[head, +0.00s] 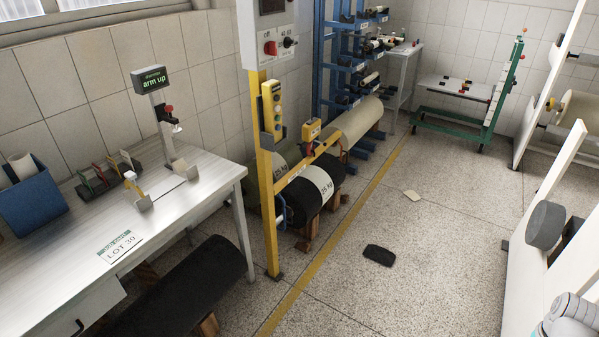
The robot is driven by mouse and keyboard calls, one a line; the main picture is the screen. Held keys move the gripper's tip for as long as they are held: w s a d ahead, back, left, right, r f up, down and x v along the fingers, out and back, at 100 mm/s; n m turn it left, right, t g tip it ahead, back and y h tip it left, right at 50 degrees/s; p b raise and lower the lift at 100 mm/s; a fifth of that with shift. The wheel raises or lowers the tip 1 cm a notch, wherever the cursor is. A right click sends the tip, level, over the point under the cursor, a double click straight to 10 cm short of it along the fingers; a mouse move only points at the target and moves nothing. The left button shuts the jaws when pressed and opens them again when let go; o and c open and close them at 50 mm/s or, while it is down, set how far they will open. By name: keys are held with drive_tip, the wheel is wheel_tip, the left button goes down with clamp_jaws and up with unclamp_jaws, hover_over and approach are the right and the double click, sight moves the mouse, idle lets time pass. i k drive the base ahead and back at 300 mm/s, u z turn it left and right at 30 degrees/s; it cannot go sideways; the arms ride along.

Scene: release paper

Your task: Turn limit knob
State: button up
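A grey control box (268,30) hangs on the yellow post at the top middle, cut off by the upper frame edge. It carries a red knob (270,48) and a black knob (288,42) side by side, with small markings above them too fine to read. I cannot tell from this view which one is the limit knob or how either is set. Part of my arm (570,318) shows in the bottom right corner, far from the box. My gripper is not in view.
A yellow pendant (271,108) hangs below the box. A metal table (180,212) with a "LOT 30" card stands left. Large rolls lie behind the yellow rail (305,165). A dark piece (379,256) lies on otherwise mostly open floor. White panels stand right.

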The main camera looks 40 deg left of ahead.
sight(287, 42)
drive_tip(key=u, duration=0.25)
drive_tip(key=i, duration=0.65)
drive_tip(key=u, duration=1)
drive_tip(key=i, duration=0.8)
drive_tip(key=u, duration=0.45)
drive_tip(key=k, duration=0.95)
drive_tip(key=u, duration=0.15)
drive_tip(key=i, duration=0.75)
